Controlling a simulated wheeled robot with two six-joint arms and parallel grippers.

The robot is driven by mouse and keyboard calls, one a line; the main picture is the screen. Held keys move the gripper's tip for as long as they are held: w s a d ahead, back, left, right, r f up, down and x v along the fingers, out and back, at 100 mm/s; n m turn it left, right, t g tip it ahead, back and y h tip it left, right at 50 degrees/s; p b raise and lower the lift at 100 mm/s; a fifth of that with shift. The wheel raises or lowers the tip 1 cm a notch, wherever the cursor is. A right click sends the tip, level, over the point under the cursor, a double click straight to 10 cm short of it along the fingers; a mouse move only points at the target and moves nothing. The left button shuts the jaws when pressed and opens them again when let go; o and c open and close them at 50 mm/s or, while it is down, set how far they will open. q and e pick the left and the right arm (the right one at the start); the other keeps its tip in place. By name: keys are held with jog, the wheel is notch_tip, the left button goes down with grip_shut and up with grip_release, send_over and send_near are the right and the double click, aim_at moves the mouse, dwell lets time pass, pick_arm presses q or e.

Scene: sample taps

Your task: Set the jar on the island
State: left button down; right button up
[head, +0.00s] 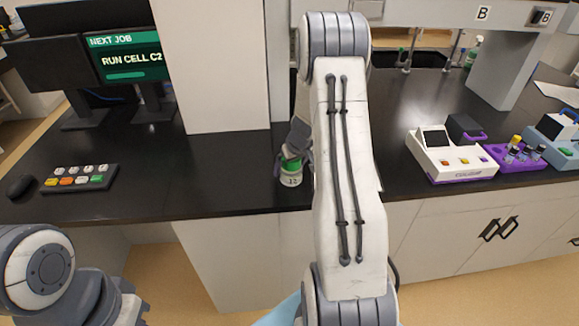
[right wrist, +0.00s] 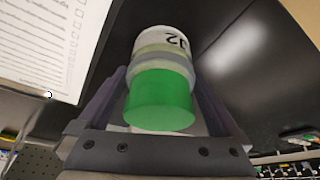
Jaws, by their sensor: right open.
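My right gripper (head: 294,152) is at the jar from above, partly hidden by my right arm. In the right wrist view the jar (right wrist: 163,75) is between the open fingers of my right gripper (right wrist: 160,100), lid nearest the camera. I cannot tell whether either finger touches it. My left arm shows at the lower left, but its fingers are out of the picture. I cannot identify the island.
A keypad (head: 80,178), mouse (head: 20,186) and monitors (head: 125,58) are on the left. A white pillar (head: 212,70) rises behind the jar. A white instrument (head: 450,158) and purple vial rack (head: 515,157) stand at right. Counter left of the jar is clear.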

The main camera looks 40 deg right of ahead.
jog(key=shift+r, duration=0.25)
jog(key=d+p+v, duration=0.1)
jog(key=v, duration=1.1)
jog(key=s+a+r+n+g+y, duration=0.1)
jog(key=s+a+r+n, duration=0.1)
jog(key=a, duration=1.2)
jog(key=s+a+r+n+g+y, duration=0.1)
jog(key=s+a+r+n, duration=0.15)
jog(key=a, duration=1.15)
jog(key=s+a+n+g, duration=0.1)
jog(key=s+a, duration=0.4)
jog(key=s, duration=0.5)
jog(key=s+a+n+g, duration=0.1)
jog(key=s+a+n, duration=0.2)
jog(key=s, duration=0.7)
jog(key=shift+a+r+n, duration=0.25)
jog(key=shift+a+n, duration=0.1)
jog(key=shift+a, duration=0.9)
